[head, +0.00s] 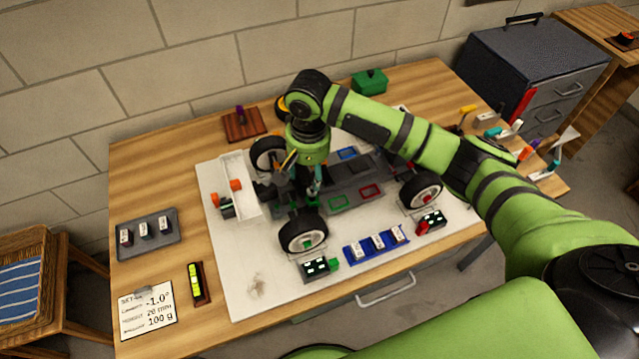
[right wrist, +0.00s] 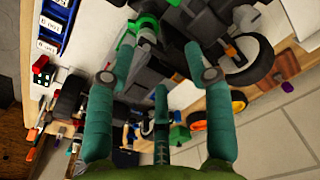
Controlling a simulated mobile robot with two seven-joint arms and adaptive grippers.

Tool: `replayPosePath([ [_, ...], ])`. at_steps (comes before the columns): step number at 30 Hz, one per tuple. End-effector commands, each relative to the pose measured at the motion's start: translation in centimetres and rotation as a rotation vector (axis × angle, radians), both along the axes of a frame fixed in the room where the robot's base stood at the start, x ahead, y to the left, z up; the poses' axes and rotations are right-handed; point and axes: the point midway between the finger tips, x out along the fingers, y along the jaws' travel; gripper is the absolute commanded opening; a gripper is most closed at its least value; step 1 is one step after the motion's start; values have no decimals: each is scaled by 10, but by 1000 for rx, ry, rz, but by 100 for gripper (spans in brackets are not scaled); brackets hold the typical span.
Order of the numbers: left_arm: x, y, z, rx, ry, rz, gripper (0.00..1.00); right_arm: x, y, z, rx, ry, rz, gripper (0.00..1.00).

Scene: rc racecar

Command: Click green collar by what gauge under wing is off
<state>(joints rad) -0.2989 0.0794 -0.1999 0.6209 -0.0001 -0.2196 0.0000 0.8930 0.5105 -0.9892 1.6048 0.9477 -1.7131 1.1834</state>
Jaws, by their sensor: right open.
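The RC car (head: 352,180) stands on a white board, with its white wing (head: 238,178) at the left end. Orange and dark parts (head: 226,205) sit by the wing; I cannot read a gauge there. My right gripper (head: 312,188) reaches down over the car's left part, between the wheels, and hides what lies below. In the right wrist view its teal fingers (right wrist: 157,76) are spread and empty. Bright green parts (right wrist: 128,38) show beyond the fingertips, apart from them; I cannot tell which is the collar. My left gripper is out of view.
A setup card (head: 147,311) reads -1.0° and 100 g. A grey tray (head: 133,254), a yellow level (head: 196,282), a black display box (head: 315,269) and a blue tray (head: 350,256) surround the car. Upright tools (head: 495,130) stand at the right.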

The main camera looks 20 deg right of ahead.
Motion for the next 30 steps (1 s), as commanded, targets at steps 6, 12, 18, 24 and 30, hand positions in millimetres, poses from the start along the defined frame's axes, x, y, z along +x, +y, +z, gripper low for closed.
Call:
replayPosePath([
  [6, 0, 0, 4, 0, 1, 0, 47, -16, -1, -13, -14, 70, -7, 53],
  [12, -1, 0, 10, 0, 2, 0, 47, -15, -1, -44, -15, 68, -6, 53],
  [18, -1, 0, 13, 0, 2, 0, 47, -15, -1, -66, -12, 64, -4, 53],
  [24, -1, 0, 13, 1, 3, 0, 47, -14, -1, -72, -12, 61, -4, 53],
  [30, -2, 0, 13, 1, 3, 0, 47, -14, -1, -72, -12, 61, -4, 29],
])
